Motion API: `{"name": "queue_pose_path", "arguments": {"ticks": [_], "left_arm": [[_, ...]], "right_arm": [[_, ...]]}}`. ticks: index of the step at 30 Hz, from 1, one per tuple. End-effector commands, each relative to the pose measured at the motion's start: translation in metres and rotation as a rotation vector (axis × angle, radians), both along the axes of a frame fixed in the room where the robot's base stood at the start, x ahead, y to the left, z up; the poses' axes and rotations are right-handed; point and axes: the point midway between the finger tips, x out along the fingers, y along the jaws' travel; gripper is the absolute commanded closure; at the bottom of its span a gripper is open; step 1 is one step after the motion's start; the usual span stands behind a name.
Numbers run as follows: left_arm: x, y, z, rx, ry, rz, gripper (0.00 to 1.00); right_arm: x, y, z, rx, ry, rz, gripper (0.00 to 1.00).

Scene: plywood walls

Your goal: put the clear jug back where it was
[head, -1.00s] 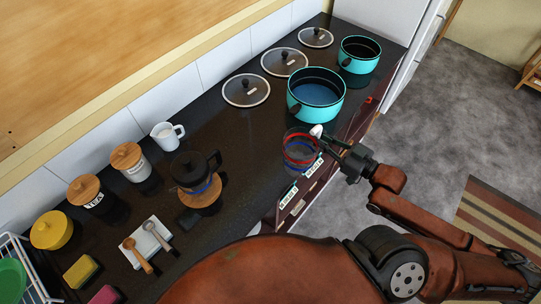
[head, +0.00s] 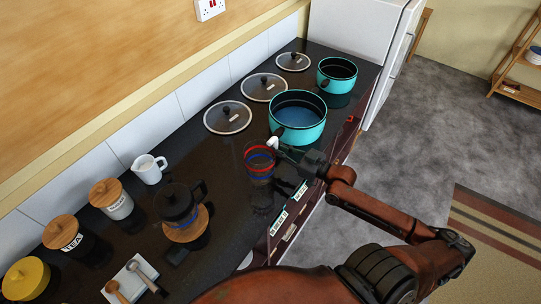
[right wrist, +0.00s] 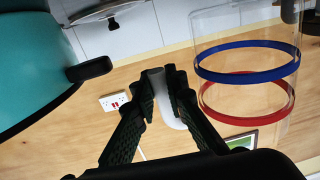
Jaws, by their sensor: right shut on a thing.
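The clear jug (head: 260,164), see-through with a red band and a blue band, is over the dark worktop in the head view, in front of the large teal pot. My right gripper (head: 279,147) is shut on its white handle. In the right wrist view the jug (right wrist: 247,84) shows upside down, with the white handle between the two fingers (right wrist: 165,85). The jug looks upright in the head view. I cannot tell whether its base touches the worktop. My left gripper is not in view.
A large teal pot (head: 298,118) stands close behind the jug, with a smaller pot (head: 337,75) farther back. Glass lids (head: 228,117) lie along the wall. A French press (head: 177,204) on a wooden trivet (head: 190,236) stands to the left. Bare worktop lies between trivet and jug.

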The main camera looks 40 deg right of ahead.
Motion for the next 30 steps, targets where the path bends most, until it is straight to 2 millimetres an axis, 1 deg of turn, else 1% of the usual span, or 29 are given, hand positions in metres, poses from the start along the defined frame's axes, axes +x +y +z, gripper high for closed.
{"name": "queue_pose_path", "arguments": {"ticks": [1, 3, 8, 11, 13, 16, 24, 28, 29, 30], "left_arm": [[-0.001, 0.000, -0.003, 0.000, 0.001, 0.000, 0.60], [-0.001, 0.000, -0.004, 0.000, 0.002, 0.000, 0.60], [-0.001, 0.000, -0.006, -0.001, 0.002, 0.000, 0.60], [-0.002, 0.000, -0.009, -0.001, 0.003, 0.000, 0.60], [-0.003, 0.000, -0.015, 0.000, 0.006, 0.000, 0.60], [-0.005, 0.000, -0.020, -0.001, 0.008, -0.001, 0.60], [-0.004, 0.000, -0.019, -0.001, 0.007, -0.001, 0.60], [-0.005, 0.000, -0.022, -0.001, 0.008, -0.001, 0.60], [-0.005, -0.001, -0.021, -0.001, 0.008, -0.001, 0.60], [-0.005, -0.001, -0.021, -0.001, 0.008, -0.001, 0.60]], "right_arm": [[0.006, 0.000, -0.006, 0.000, -0.002, 0.000, 1.00], [0.010, 0.001, -0.012, 0.001, -0.002, 0.001, 1.00], [0.016, 0.000, -0.019, -0.002, -0.002, 0.000, 1.00], [0.023, 0.001, -0.027, 0.000, -0.001, 0.000, 1.00], [0.021, 0.001, -0.042, -0.003, 0.003, 0.001, 1.00], [0.021, 0.001, -0.055, -0.002, 0.002, 0.001, 1.00], [0.021, 0.001, -0.055, -0.001, -0.001, 0.000, 1.00], [0.021, 0.001, -0.059, -0.001, 0.000, 0.000, 1.00], [0.021, 0.000, -0.059, -0.001, 0.000, 0.000, 0.86], [0.021, 0.000, -0.058, -0.001, 0.000, 0.000, 0.83]]}}
